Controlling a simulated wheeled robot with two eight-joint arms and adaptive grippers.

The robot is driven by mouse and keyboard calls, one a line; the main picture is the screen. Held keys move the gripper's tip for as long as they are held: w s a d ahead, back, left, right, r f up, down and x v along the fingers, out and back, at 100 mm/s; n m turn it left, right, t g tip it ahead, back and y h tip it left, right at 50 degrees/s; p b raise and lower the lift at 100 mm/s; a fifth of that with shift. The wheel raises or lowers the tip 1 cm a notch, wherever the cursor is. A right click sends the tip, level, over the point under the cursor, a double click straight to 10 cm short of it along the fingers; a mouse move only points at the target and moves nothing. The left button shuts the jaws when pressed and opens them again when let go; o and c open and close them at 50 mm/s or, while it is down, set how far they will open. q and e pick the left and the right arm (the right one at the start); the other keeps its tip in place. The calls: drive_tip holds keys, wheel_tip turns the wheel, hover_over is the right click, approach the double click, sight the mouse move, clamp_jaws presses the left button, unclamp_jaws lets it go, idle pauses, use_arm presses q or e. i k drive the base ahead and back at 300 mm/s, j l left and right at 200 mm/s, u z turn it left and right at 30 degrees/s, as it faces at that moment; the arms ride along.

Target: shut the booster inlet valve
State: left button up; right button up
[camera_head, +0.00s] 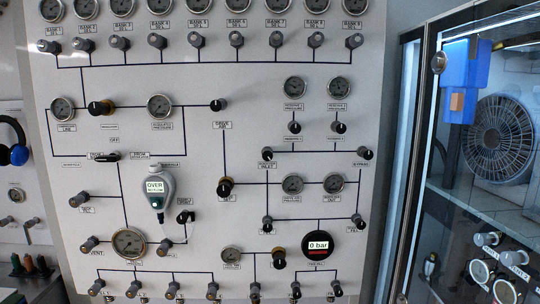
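A white upright panel (200,75) fills most of the head view, with valve knobs, gauges and black pipe lines on it. A small black knob (267,155) right of centre sits at a small label that seems to read INLET, on the line below the two reserve gauges. I cannot tell from its look whether this valve is open or shut. Neither of my grippers is in view.
Around it are the drive air knob (218,104), a larger black knob with a brass base (225,187), and the bypass knob (367,153). A round display (318,245) reads 0 bar. A glass-fronted cabinet (480,150) stands right; headphones (14,141) hang left.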

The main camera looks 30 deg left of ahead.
sight(268, 155)
drive_tip(key=u, duration=1.05)
drive_tip(key=k, duration=0.05)
